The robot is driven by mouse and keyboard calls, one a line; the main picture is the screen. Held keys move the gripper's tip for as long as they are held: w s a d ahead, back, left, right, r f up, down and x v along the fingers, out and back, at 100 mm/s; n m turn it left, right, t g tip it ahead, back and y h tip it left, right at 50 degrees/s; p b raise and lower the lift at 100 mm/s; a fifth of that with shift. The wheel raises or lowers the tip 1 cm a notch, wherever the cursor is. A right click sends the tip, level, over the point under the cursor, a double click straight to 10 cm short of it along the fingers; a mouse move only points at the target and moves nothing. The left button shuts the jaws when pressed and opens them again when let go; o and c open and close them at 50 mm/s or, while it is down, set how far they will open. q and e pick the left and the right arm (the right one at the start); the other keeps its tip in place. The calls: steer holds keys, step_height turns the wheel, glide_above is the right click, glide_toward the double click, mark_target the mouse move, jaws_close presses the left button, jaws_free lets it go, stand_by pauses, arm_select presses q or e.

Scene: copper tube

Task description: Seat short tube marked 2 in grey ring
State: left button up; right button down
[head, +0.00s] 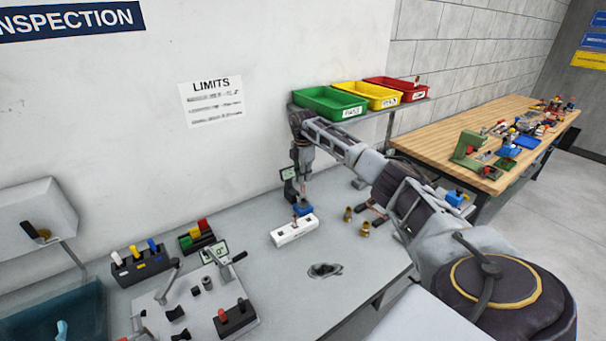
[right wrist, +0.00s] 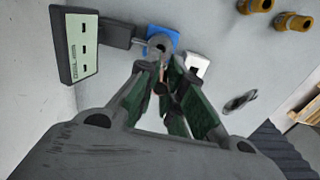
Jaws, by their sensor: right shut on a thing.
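My right gripper (head: 300,203) points down at the back of the grey table, just above a small blue block (head: 304,210). In the right wrist view my right gripper (right wrist: 170,88) is shut on a thin copper-coloured piece (right wrist: 161,88), probably the short tube; no mark can be read on it. Just beyond the fingertips, a grey round part (right wrist: 158,42), possibly the grey ring, sits at the blue block (right wrist: 162,33). I cannot tell whether the piece touches it. My left gripper is not in view.
A white block with holes (head: 294,231) lies in front of the blue block. A display box (head: 288,173) stands behind. Two brass fittings (head: 348,214) are to the right. A dark oval opening (head: 324,270) is nearer. Racks and a lever fixture (head: 190,303) fill the left.

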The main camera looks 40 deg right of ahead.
mark_target(303, 192)
steer(key=shift+f+b, duration=0.4)
steer(key=shift+f, duration=0.9)
steer(key=shift+p, duration=0.9)
stand_by(1.5)
steer(key=shift+f+b, duration=0.85)
steer(key=shift+f, duration=1.35)
stand_by(1.0)
steer(key=c, duration=1.5)
jaws_free()
steer(key=shift+o, duration=0.2)
steer(key=shift+r, duration=0.1)
